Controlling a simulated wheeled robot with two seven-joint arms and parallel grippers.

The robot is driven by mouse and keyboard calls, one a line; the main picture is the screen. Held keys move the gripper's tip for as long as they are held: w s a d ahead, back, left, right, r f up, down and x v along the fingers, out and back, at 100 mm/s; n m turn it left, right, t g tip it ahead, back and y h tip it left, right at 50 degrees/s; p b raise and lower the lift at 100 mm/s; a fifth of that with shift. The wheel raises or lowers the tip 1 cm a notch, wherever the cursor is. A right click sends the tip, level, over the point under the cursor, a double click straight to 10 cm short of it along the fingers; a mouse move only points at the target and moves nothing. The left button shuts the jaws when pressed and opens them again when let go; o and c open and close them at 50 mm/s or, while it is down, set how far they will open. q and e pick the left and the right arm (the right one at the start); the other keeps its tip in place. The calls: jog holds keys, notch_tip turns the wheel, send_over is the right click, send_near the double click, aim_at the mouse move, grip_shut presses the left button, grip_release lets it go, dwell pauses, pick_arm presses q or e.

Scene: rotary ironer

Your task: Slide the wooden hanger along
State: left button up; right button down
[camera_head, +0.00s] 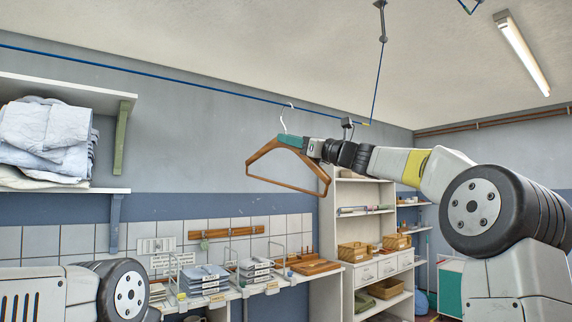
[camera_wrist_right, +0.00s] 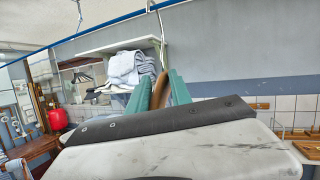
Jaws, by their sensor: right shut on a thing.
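The wooden hanger (camera_head: 262,151) hangs by its pale metal hook from a blue line (camera_head: 200,82), a little left of the middle of the head view. My right gripper (camera_head: 292,140) reaches in from the right, and its teal fingers are shut on the top of the hanger, just below the hook. In the right wrist view the hanger's brown wood (camera_wrist_right: 160,90) shows between the two teal fingers (camera_wrist_right: 160,93), with the hook rising to the blue line (camera_wrist_right: 100,33). Of my left arm only a link shows at the lower left of the head view; its gripper is out of view.
A wall shelf (camera_head: 60,90) with folded pale cloths (camera_head: 45,135) is at the left. A counter (camera_head: 250,288) with trays and paper stacks runs below the hanger. White shelving (camera_head: 345,230) with wooden boxes stands behind my right arm. The line's stretch left of the hanger looks clear.

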jog(key=shift+w+d+r, duration=0.1)
jog(key=shift+w+d, duration=0.35)
jog(key=shift+d, duration=0.25)
jog(key=shift+w+d+f, duration=0.1)
jog(key=shift+w+d, duration=0.3)
jog(key=shift+d, duration=0.3)
jog(key=shift+w+d+r, duration=0.1)
jog(key=shift+w+d, duration=0.35)
jog(key=shift+d, duration=0.25)
jog(key=shift+w+d+r, duration=0.1)
jog(key=shift+w+d, duration=0.8)
jog(key=shift+d, duration=0.3)
jog(key=shift+w+d+r, duration=0.1)
jog(key=shift+w+d, duration=0.75)
jog(key=shift+d, duration=0.35)
